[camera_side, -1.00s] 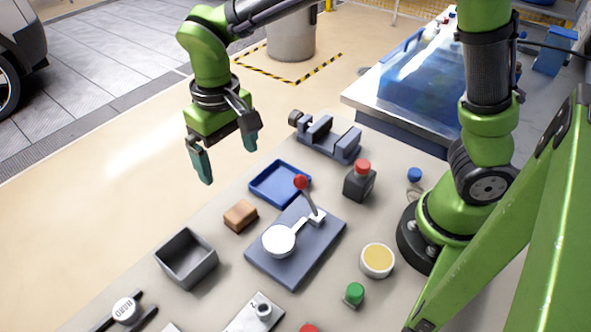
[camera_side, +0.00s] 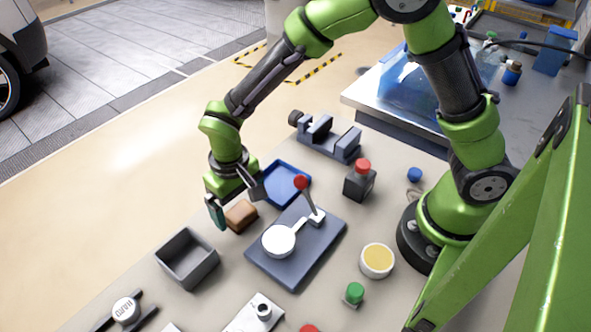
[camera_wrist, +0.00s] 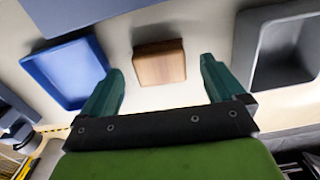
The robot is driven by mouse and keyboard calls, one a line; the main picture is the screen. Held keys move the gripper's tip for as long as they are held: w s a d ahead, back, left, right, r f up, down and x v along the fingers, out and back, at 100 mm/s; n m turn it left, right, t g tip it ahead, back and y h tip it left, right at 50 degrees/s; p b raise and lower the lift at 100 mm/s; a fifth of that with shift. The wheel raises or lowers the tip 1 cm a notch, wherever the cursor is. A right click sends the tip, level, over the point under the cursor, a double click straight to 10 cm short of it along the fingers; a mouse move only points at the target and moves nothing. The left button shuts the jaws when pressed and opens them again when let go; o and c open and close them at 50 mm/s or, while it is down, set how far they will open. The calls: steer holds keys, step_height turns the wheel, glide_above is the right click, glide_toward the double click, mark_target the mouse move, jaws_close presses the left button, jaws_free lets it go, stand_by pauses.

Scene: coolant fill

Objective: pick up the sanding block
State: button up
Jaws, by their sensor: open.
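The sanding block is a small brown, wood-toned block (camera_side: 242,216) on the grey bench, between the blue tray and the grey open box. It also shows in the wrist view (camera_wrist: 159,63), ahead of my fingertips and roughly centred between them. My gripper (camera_side: 236,204) is open and low over the bench, right beside the block. In the wrist view its two teal fingers (camera_wrist: 160,75) are spread wider than the block, with nothing between them. In the side view the gripper hides part of the block's upper left edge.
A blue tray (camera_side: 264,190) lies just behind the block and a grey open box (camera_side: 162,259) stands in front of it. A slate plate (camera_side: 315,262) with a red-knobbed lever (camera_side: 301,182) and white disc is to the right. A grey vise (camera_side: 343,146) stands farther back.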

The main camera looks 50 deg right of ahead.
mark_target(240, 211)
steer(key=shift+f, duration=1.25)
steer(key=c, duration=1.1)
steer(key=shift+r, duration=0.15)
step_height(240, 211, up, 10)
steer(key=shift+f, duration=0.1)
